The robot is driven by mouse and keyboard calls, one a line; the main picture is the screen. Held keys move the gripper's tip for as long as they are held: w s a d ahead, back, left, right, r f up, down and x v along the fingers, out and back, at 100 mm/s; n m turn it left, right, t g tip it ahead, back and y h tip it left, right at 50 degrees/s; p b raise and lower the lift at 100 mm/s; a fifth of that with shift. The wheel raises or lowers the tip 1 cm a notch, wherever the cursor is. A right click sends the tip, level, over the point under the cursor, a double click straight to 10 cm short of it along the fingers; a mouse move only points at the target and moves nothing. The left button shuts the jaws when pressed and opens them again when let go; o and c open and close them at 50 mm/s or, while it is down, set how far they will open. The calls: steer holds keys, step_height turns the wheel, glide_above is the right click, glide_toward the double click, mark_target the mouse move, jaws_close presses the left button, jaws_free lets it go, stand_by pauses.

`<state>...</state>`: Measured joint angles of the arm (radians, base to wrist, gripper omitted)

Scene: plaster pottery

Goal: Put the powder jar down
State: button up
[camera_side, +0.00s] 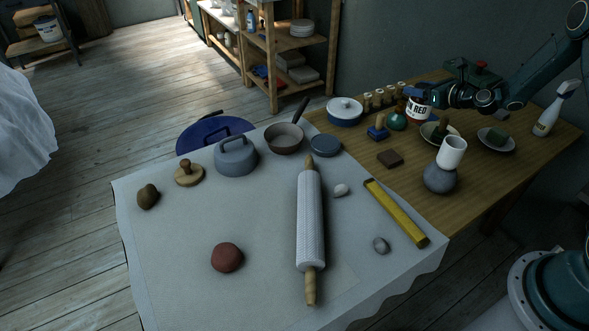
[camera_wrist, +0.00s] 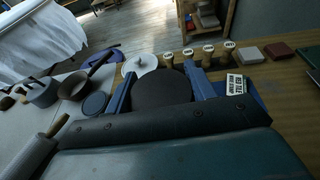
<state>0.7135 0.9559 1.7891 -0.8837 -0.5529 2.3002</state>
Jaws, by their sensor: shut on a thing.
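The powder jar (camera_side: 417,109), with a white label reading "RED", is at the back of the wooden table in the side view. My gripper (camera_side: 418,92) is at its top, its blue fingers around the jar's upper part. In the wrist view the jar's round dark lid (camera_wrist: 162,88) sits between the two blue fingers, and my gripper (camera_wrist: 163,92) is shut on it. The jar looks about upright. Whether its base touches the table cannot be told; the wrist view hides it.
A teal round object (camera_side: 397,121), a blue-based stamp (camera_side: 377,130) and a plate (camera_side: 440,133) are close in front. A white cup (camera_side: 452,152) rests on a grey round vase (camera_side: 440,178). A spray bottle (camera_side: 553,112) stands at right.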

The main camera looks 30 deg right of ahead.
mark_target(412, 116)
steer(key=shift+f, duration=2.95)
steer(key=shift+f, duration=0.15)
steer(key=shift+f, duration=1.75)
steer(key=shift+f, duration=0.2)
steer(key=o, duration=1.3)
steer(key=shift+r, duration=0.15)
